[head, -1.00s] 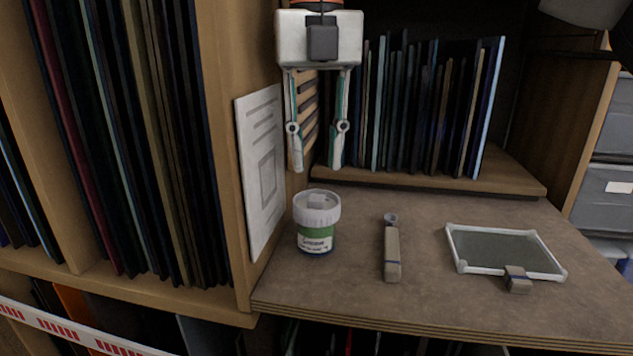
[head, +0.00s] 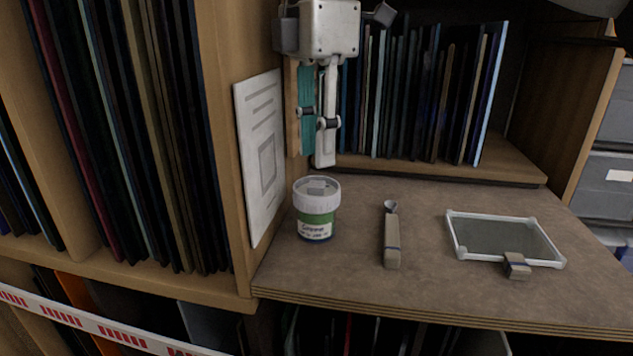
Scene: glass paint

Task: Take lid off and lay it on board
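A jar (head: 316,224) with a green band and a white label stands upright on the brown board-like worktop (head: 345,285), near its left side. Its white ribbed lid (head: 303,198) is on top, with a grey raised block on it. My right gripper (head: 318,160) hangs from above, behind and above the lid, clear of it. It is turned nearly edge-on, one finger partly behind the other, with a gap between them and nothing held. My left gripper is not in view.
A beige-handled tool (head: 391,240) lies right of the jar. A white-framed grey panel (head: 505,238) with a beige block on its front edge lies further right. A white printed sheet (head: 260,155) leans on the shelf side at left. Books (head: 430,100) stand behind. Worktop between tool and panel is clear.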

